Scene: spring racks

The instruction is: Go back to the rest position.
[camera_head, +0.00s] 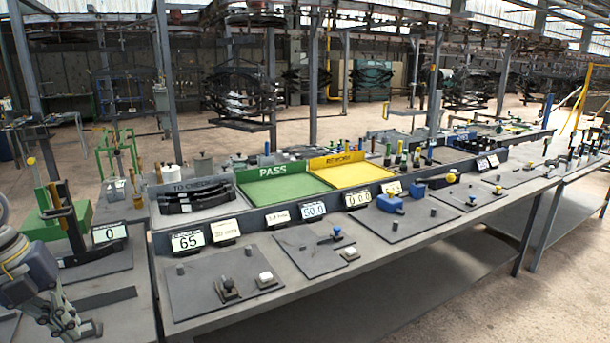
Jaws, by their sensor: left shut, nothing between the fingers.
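My left gripper (72,322) is at the lower left corner of the head view, pointing down beside the left bench. Its fingers are shut with nothing held between them. It is partly cut off by the picture's edge. My right gripper is not in view.
A long grey workbench (395,248) runs across the view. A black stand (72,225) stands near my left gripper.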

